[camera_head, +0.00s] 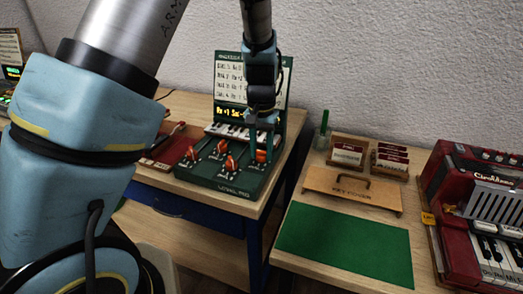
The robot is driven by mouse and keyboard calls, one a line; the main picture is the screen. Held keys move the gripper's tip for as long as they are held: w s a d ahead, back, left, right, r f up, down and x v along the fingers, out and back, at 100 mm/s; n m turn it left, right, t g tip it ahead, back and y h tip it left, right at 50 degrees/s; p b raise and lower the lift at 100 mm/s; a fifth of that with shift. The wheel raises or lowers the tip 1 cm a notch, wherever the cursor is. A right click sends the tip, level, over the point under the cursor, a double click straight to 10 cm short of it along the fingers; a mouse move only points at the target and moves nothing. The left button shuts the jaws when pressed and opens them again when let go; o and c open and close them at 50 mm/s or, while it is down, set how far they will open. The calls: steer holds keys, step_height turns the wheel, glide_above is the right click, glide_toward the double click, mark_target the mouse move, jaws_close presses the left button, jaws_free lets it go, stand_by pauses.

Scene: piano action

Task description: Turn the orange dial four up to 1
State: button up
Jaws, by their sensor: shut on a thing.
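A dark green device (228,180) stands on the left wooden table, with a small keyboard and several orange dials on its sloped front. The rightmost orange dial (261,156) is directly under my gripper (262,146). My gripper points down and is shut on this dial, partly hiding it. The other orange dials, one at the left (192,153), one in the middle (223,146) and one near the front (231,163), are free. The dial markings are too small to read.
A dark red case (172,150) lies left of the device. On the right table are a wooden key cover (352,190), a green mat (345,246), card holders (348,152) and a red accordion (480,215). A gap separates the two tables.

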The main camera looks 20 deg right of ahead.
jaws_close()
steer(key=n+p, duration=0.2)
steer(key=n, duration=0.2)
steer(key=shift+r+n, duration=0.15)
steer(key=shift+n, duration=0.15)
steer(key=n+p, duration=0.2)
steer(key=n, duration=0.2)
steer(key=shift+w, duration=0.1)
steer(key=shift+n, duration=0.3)
stand_by(0.3)
steer(key=o, duration=0.9)
jaws_free()
steer(key=shift+c, duration=0.2)
